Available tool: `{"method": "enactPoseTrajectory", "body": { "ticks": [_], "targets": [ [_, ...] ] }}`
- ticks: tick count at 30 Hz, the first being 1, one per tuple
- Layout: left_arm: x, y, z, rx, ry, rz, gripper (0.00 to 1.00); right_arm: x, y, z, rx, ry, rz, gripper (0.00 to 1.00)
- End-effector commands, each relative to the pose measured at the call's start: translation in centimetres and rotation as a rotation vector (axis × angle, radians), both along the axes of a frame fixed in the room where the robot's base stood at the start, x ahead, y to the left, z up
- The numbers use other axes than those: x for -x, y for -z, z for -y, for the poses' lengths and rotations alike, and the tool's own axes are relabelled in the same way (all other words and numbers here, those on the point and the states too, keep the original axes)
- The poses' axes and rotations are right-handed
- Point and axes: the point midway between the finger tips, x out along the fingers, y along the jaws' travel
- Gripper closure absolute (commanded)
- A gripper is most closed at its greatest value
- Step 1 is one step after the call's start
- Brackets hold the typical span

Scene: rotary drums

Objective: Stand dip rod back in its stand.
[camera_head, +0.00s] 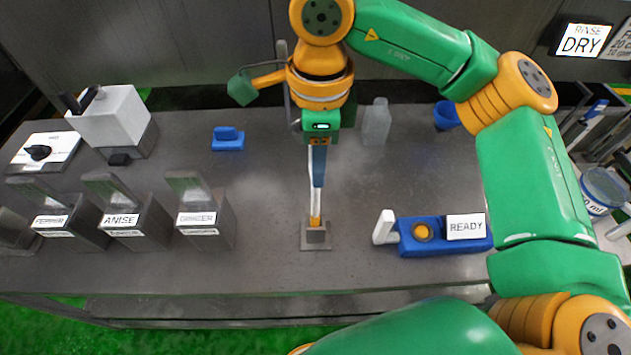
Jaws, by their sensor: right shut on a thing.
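The dip rod (315,200) is a thin, light rod with a blue upper part and an orange-yellow lower end. It is close to upright. Its stand (316,239) is a small grey block on a square base at the middle front of the bench. The rod's lower end is at the top of the stand, and I cannot tell how far it is inside. My right gripper (319,148) is above the stand, pointing down, shut on the rod's upper part. The fingertips are hard to make out. My left gripper is not in view.
Bins labelled ANISE (122,220) and GINGER (198,219) stand left. A blue READY fixture (400,238) with a white lever is close on the right. A blue block (228,139), a clear bottle (376,122) and a blue cup (446,115) stand farther back.

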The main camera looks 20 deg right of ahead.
Motion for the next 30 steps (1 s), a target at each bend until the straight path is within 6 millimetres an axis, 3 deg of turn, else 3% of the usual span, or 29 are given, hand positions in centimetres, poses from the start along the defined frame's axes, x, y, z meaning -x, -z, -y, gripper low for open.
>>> {"method": "enactPoseTrajectory", "body": {
  "ticks": [3,6,28,29,30],
  "targets": [
    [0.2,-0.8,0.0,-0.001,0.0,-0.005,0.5,0.2,2.2,0.0,0.001,-0.003,-0.012,1.0],
    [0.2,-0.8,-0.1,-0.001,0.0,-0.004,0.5,0.2,3.1,0.0,-0.001,-0.004,-0.008,1.0],
    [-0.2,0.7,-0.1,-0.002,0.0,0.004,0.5,0.1,4.2,0.0,-0.001,-0.004,-0.004,1.0],
    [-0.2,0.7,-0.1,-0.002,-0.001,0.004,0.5,0.1,4.2,0.0,-0.001,-0.004,-0.004,0.63],
    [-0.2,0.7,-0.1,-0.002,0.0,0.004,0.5,0.1,4.2,0.0,-0.001,-0.004,-0.004,0.52]
  ]
}}
